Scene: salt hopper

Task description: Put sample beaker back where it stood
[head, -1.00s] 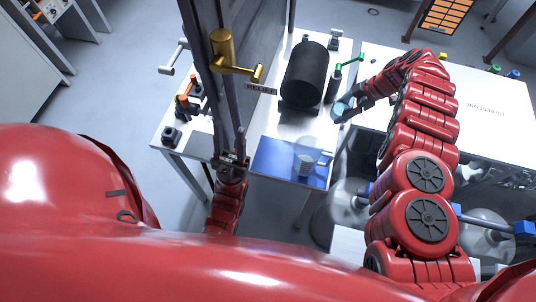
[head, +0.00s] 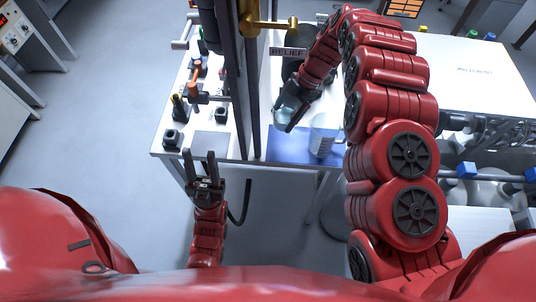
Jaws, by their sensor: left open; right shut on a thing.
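The sample beaker (head: 284,110), a small clear glass, is in my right gripper (head: 291,117). The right gripper is shut on it, above the table near the back edge of the blue mat (head: 286,150). One dark finger shows along the beaker; the rest of the grip is partly hidden by my wrist. A clear jug with a handle (head: 323,143) stands on the blue mat, to the right of the held beaker. My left gripper (head: 200,158) is open and empty, fingers pointing up the picture, in front of the table's near edge.
A grey pad (head: 210,146) lies on the table (head: 163,131) left of a dark upright frame (head: 238,85). Valves with black and orange handles (head: 192,94) stand behind it. A brass lever (head: 267,25) and a "RELIEF" sign (head: 289,51) are above. A black cylinder (head: 290,68) stands behind my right wrist.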

